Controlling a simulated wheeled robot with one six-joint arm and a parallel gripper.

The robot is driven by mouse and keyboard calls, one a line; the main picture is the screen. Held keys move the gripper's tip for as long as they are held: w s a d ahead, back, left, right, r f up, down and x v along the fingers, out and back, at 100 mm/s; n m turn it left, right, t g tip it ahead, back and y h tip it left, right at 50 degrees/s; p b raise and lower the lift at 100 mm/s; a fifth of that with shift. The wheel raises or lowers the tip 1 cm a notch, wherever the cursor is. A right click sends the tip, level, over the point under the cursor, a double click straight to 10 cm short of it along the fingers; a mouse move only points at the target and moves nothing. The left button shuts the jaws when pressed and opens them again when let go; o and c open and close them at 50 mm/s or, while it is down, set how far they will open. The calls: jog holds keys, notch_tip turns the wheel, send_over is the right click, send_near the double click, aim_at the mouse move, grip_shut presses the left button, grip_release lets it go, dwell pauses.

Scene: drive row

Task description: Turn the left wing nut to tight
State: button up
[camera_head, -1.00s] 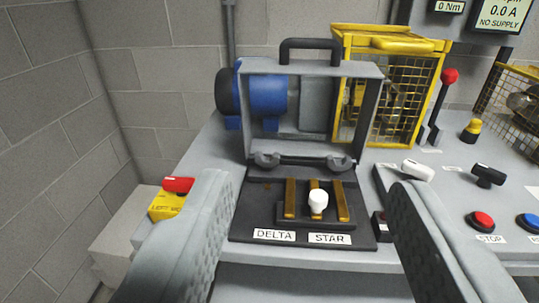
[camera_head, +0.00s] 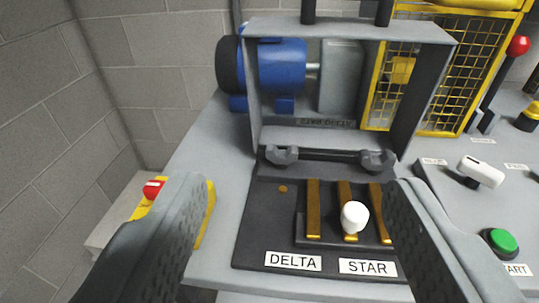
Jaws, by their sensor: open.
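The left wing nut (camera_head: 281,157) is dark grey with two lobes. It sits at the left end of a dark bar at the foot of an upright grey frame (camera_head: 254,90). A matching right wing nut (camera_head: 378,161) is at the bar's right end. I cannot tell from its angle how tight the left nut is. My gripper (camera_head: 300,190) is open and empty. Its fingers stand wide apart at the left and right, nearer to me than both nuts and not touching them.
Below the nuts is a dark base with brass bars (camera_head: 313,215), a white knob (camera_head: 354,217) and DELTA and STAR labels. A blue motor (camera_head: 275,72) and yellow cage (camera_head: 455,75) stand behind. A red-topped yellow box (camera_head: 153,190) is left; a green START button (camera_head: 503,242) is right.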

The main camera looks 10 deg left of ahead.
aim_at(281, 153)
jog(key=w+a+f+g+h, duration=0.1)
jog(key=w+a+f+g, duration=0.2)
jog(key=w+f, duration=0.95)
jog(key=x, duration=1.7)
jog(key=shift+w+d+f, duration=0.1)
jog(key=shift+d+f, duration=0.15)
jog(key=shift+f, duration=0.05)
jog(key=c, duration=0.7)
